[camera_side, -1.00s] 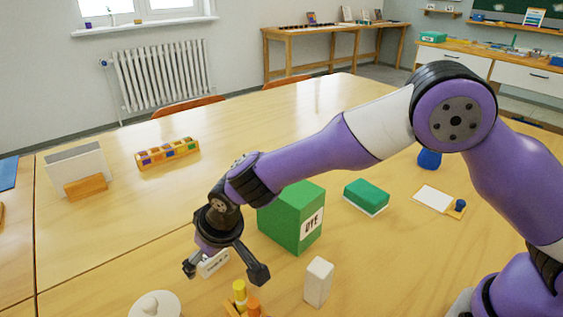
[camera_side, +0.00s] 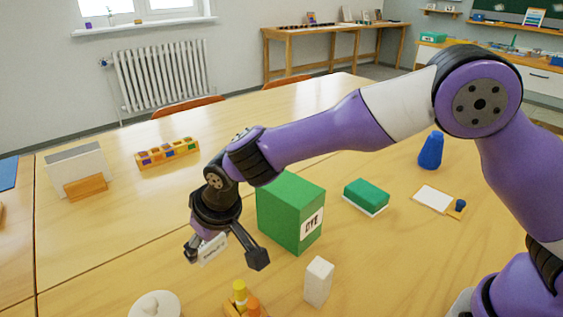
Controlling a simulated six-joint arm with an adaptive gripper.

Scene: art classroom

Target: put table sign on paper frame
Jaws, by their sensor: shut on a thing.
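The table sign (camera_side: 212,249) is a small white card-like piece with dark lettering too small to read. My gripper (camera_side: 225,256) is shut on it and holds it left of the green box, apparently above the table. The fingers hide part of the sign. A flat wooden board with a white sheet and a small blue knob (camera_side: 434,199) lies at the right; it may be the paper frame. White sheets upright in a wooden holder (camera_side: 86,187) stand at the far left; I cannot tell for certain which is the paper frame.
A green box marked DYE (camera_side: 287,217) stands right beside my gripper. A white block (camera_side: 318,282), a wooden holder with yellow and orange pieces (camera_side: 242,303) and a white round dish (camera_side: 153,305) are in front. A green-and-white block (camera_side: 366,196) and a blue object (camera_side: 430,152) are right.

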